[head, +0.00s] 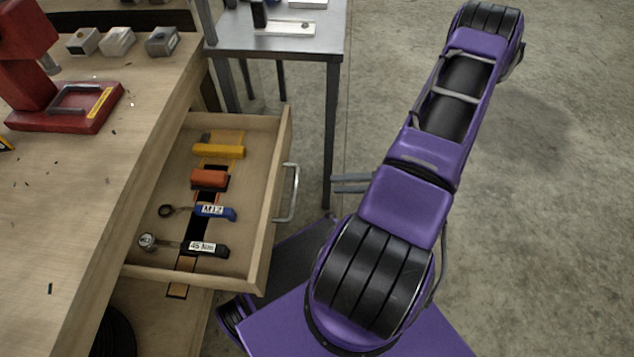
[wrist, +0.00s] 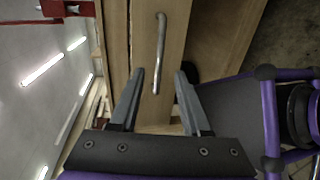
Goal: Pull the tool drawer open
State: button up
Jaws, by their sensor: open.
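The wooden tool drawer (head: 262,205) stands pulled out from the workbench in the head view, with its inside showing. Its metal bar handle (head: 289,193) is on the front panel. In the wrist view the handle (wrist: 160,55) runs up the drawer front (wrist: 150,105), ahead of my fingers and between their lines. My gripper (head: 335,184) is to the right of the handle in the head view, apart from it. In the wrist view my gripper (wrist: 160,75) is open with nothing between its fingers.
Several tools lie in the drawer, among them a blue-handled one (head: 215,212) and an orange one (head: 209,179). A red press (head: 65,108) stands on the workbench (head: 100,190). A grey metal table (head: 280,40) stands behind the drawer. Concrete floor (head: 560,200) is clear at right.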

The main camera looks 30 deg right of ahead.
jog(key=v, duration=0.5)
jog(key=shift+d, duration=0.1)
dwell(0.4)
